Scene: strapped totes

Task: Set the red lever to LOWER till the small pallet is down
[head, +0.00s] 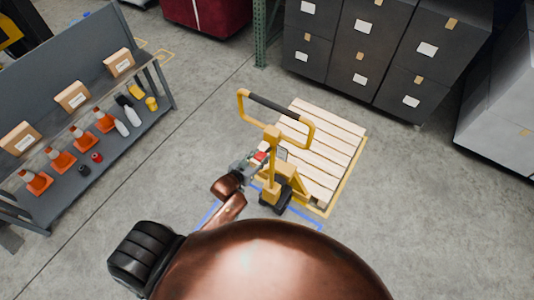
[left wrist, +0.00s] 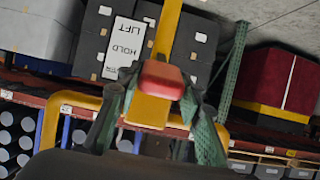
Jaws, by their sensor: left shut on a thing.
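The yellow pallet truck (head: 272,165) stands upright in the middle of the head view, with a black-gripped loop handle on top. My left gripper (head: 257,160) is at its mast, shut on the red lever (head: 261,155). In the left wrist view the red lever (left wrist: 161,80) sits between the fingers of my left gripper (left wrist: 158,108). A white label (left wrist: 122,47) beside it reads LIFT and HOLD; no LOWER shows. The small pallet (head: 322,135), of pale wooden slats, lies beyond the truck's mast. Its height above the floor cannot be told. My right gripper is out of view.
A grey shelf rack (head: 85,110) with cones, boxes and bottles stands at the left. Dark stacked totes (head: 365,50) stand behind the pallet, and a grey unit (head: 500,110) at the right. Blue floor lines (head: 207,216) run by the truck. Bare floor lies between rack and truck.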

